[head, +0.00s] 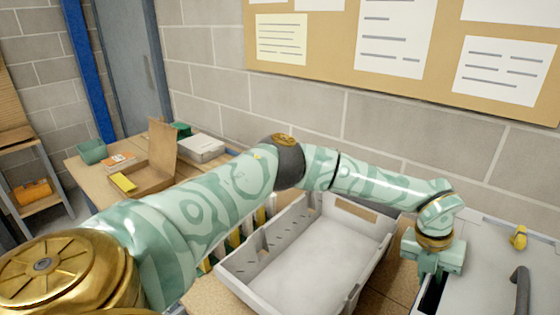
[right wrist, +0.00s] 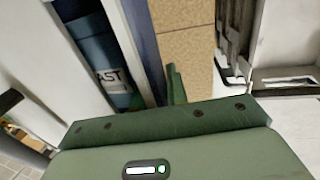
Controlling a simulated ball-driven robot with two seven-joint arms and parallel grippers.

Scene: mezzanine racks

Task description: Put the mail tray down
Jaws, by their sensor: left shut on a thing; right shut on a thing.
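The mail tray (head: 482,268) is a pale grey, shallow tray at the right of the head view, cut off by the frame. A yellow object (head: 518,238) and a black curved handle (head: 522,288) show at it. My left gripper (head: 433,283) is shut on the tray's left side, by a dark slot. My right gripper is outside the head view. In the right wrist view its green body fills the bottom, and its finger (right wrist: 174,88) stands against a pale wall (right wrist: 124,45), apparently the tray's. The exact grip there is mostly hidden.
An empty grey tray (head: 310,268) stands just left of the mail tray, on a speckled brown surface (head: 388,300). A blue labelled item (right wrist: 97,62) shows in the right wrist view. A wooden table (head: 85,172) with an open cardboard box (head: 155,180) is farther left. A noticeboard wall is behind.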

